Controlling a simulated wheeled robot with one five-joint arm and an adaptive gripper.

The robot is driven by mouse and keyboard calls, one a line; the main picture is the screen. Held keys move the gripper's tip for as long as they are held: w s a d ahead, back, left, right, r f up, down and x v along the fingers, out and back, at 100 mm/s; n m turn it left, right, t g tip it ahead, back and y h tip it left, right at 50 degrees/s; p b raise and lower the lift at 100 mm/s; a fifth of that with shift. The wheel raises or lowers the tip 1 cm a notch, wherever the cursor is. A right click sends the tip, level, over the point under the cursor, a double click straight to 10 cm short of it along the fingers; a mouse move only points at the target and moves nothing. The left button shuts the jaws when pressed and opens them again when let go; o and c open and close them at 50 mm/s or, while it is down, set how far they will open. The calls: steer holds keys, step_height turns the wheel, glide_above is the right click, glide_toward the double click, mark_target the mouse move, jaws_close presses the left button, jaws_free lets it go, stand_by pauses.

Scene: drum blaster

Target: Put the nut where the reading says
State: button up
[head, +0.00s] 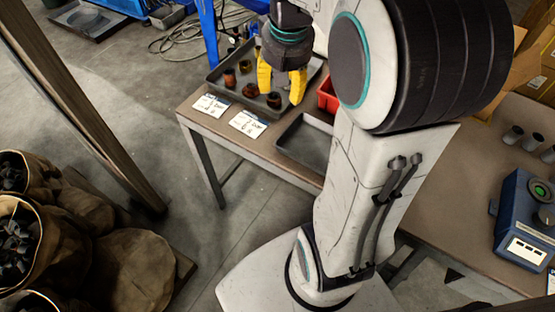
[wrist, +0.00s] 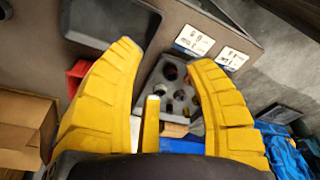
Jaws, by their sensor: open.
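My gripper (head: 281,92) has yellow fingers spread apart over a grey tray (head: 216,79) on the brown table. It also shows open in the wrist view (wrist: 165,58), with nothing seen held between the fingers. Several small round pieces, brown, reddish and dark, stand in the tray, such as a reddish-brown one (head: 249,90) and a dark one (head: 274,99). I cannot tell which is the nut. Two white cards (head: 211,105) (head: 247,123) lie at the table's front edge, their print too small to read. A blue device (head: 512,205) at the right has a green button and pale panel, unreadable here.
An empty dark tray (head: 297,153) lies right of the cards. A red bin (head: 327,96) stands behind it, partly hidden by my arm. Grey cylinders (head: 513,135) stand near the device. Sacks of dark lumps (head: 18,240) are at lower left. A cardboard box (wrist: 24,128) shows in the wrist view.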

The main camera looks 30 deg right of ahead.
steer(key=s+a+f+n, duration=0.2)
steer(key=s+a, duration=0.2)
steer(key=s, duration=0.3)
steer(key=s+a+f+n+t, duration=0.1)
steer(key=s+a+n, duration=0.1)
steer(key=s+a, duration=0.3)
steer(key=shift+s+a+f+n+y, duration=0.3)
steer(key=shift+s+f, duration=0.1)
steer(key=shift+s, duration=0.45)
step_height(320, 180, up, 5)
steer(key=p, duration=0.4)
steer(key=shift+d+f, duration=0.1)
steer(key=shift+f, duration=0.1)
steer(key=shift+d, duration=0.1)
